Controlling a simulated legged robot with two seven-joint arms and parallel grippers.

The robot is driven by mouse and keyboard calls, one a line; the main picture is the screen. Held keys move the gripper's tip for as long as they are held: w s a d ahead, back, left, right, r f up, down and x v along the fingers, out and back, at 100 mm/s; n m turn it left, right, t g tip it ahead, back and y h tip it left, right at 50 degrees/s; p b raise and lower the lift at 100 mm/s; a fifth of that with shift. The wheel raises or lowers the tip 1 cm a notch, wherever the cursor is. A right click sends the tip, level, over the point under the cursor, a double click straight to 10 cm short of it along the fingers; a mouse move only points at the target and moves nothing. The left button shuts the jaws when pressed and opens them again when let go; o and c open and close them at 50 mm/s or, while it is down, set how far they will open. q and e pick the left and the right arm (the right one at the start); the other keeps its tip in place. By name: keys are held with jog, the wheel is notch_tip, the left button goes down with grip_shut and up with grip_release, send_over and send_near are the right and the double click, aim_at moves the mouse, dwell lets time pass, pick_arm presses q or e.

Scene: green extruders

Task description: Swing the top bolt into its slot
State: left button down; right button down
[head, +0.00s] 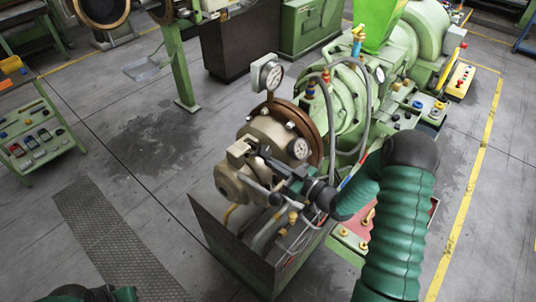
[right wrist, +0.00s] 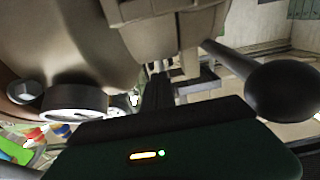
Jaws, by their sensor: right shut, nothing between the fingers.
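The extruder's beige end head (head: 235,180) is at the middle of the head view, in front of a brown round flange (head: 312,135). A beige block (head: 238,150), which seems to carry the top bolt, is on its upper side; the bolt and slot are too small to tell apart. My right gripper (head: 264,156) is at this block, shut and empty, its dark fingers pointing up-left. In the right wrist view my fingers (right wrist: 156,97) reach in beside beige metal parts (right wrist: 188,72); I cannot tell whether they touch. My left gripper is not in view.
A dark rod with a black ball end (right wrist: 282,91) is close to my right gripper. Pressure gauges (head: 266,75) and grey hoses (head: 366,100) stand behind it. A green cart (head: 40,140) is at the left. The floor between is open.

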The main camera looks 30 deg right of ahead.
aim_at(269, 156)
jog(key=shift+w+a+r, duration=0.1)
jog(key=shift+w+r, duration=0.05)
jog(key=shift+r, duration=0.05)
jog(key=shift+w+a+r, duration=0.15)
jog(key=shift+w+r, duration=0.4)
dwell(0.4)
jog(key=shift+w+a+r+p, duration=0.2)
jog(key=shift+w+r+p, duration=0.1)
jog(key=shift+p, duration=0.05)
jog(key=shift+w, duration=0.15)
jog(key=shift+w+a+r, duration=0.2)
jog(key=shift+w+r, duration=0.1)
jog(key=shift+w, duration=0.25)
jog(key=shift+a, duration=0.1)
